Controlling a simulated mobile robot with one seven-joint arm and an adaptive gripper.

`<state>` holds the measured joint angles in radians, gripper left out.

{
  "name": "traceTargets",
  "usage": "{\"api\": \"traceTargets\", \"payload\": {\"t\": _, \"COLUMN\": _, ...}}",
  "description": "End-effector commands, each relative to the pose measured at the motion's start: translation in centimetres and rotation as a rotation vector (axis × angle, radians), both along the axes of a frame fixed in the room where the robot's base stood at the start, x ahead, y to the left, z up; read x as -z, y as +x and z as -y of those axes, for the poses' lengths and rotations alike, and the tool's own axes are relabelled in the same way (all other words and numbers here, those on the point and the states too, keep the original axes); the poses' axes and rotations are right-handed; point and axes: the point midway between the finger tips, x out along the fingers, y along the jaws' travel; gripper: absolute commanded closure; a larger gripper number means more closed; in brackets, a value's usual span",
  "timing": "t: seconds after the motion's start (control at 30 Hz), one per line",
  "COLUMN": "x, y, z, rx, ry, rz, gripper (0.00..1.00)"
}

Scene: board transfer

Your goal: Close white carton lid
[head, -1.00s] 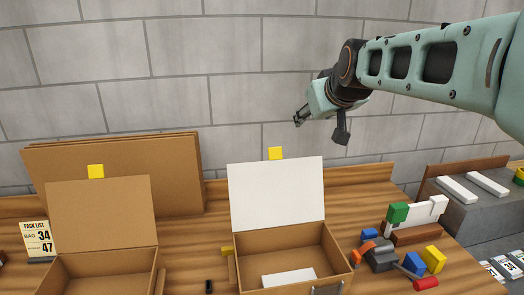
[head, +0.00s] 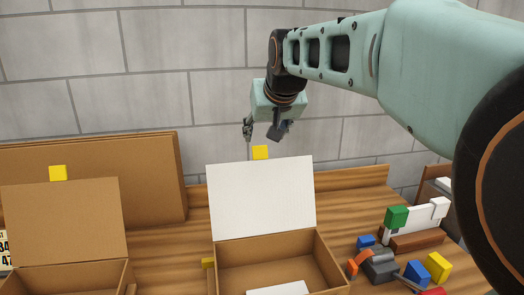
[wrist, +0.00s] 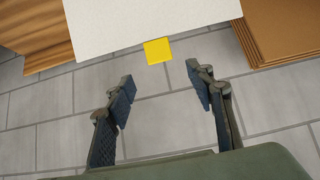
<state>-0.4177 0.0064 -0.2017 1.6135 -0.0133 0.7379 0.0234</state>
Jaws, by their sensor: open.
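The white carton lid (head: 262,198) stands raised at the back of an open cardboard carton (head: 335,268). A yellow tab (head: 260,152) sticks up from the middle of its top edge. My gripper (head: 264,132) is above and behind the tab, pointing down, apart from it. In the wrist view the white lid (wrist: 150,18) is at the top, and the yellow tab (wrist: 157,50) lies just beyond and between the fingertips. My gripper (wrist: 160,88) is open and empty there. A white sheet (head: 280,289) lies inside the carton.
A second carton with a raised brown lid (head: 65,222) and its own yellow tab (head: 58,173) stands at left. Brown boards (head: 155,180) lean on the wall behind. Coloured blocks (head: 438,266) and tools lie at right.

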Motion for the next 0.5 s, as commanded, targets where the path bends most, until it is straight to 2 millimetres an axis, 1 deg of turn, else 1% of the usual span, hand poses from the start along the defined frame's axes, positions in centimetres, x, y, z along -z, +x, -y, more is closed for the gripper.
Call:
{"api": "traceTargets", "payload": {"t": 0.3, "x": 4.1, "y": 4.0, "z": -0.7, "rx": 0.001, "ry": -0.003, "rz": -0.003, "gripper": 0.51}}
{"api": "traceTargets", "payload": {"t": 0.5, "x": 6.1, "y": 6.0, "z": -1.1, "rx": 0.001, "ry": -0.002, "rz": -0.001, "gripper": 0.51}}
